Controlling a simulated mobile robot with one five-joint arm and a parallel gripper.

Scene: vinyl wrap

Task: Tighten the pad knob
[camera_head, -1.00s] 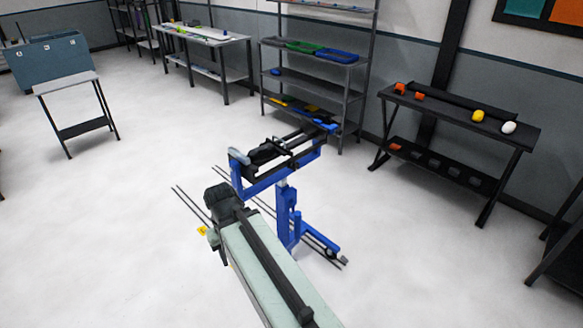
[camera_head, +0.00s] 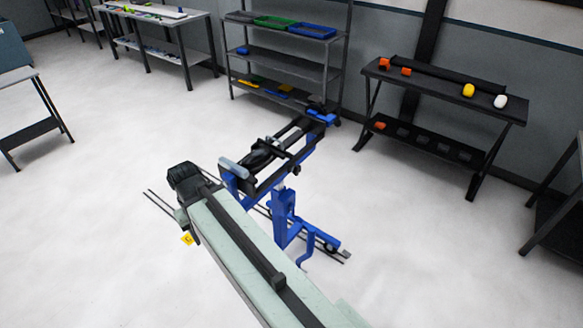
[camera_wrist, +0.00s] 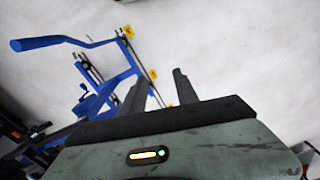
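A blue stand (camera_head: 284,205) with a black clamp frame on top stands on the floor in mid-picture in the head view. A light grey roller-like pad (camera_head: 234,168) sits at the near-left end of its frame. A small dark knob-like part (camera_head: 296,170) shows on the frame's right side; I cannot tell which part is the pad knob. The blue stand (camera_wrist: 117,82) also shows in the wrist view, tilted, left of my gripper. My gripper (camera_wrist: 160,73) is open and empty, its two dark fingers apart and not visibly touching the stand. The head view hides the fingers.
A black table (camera_head: 445,90) with orange, yellow and white items stands at the right wall. A shelf rack (camera_head: 285,68) with coloured trays is behind the stand. A workbench (camera_head: 160,28) is at the back left. White floor is open to the left and right.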

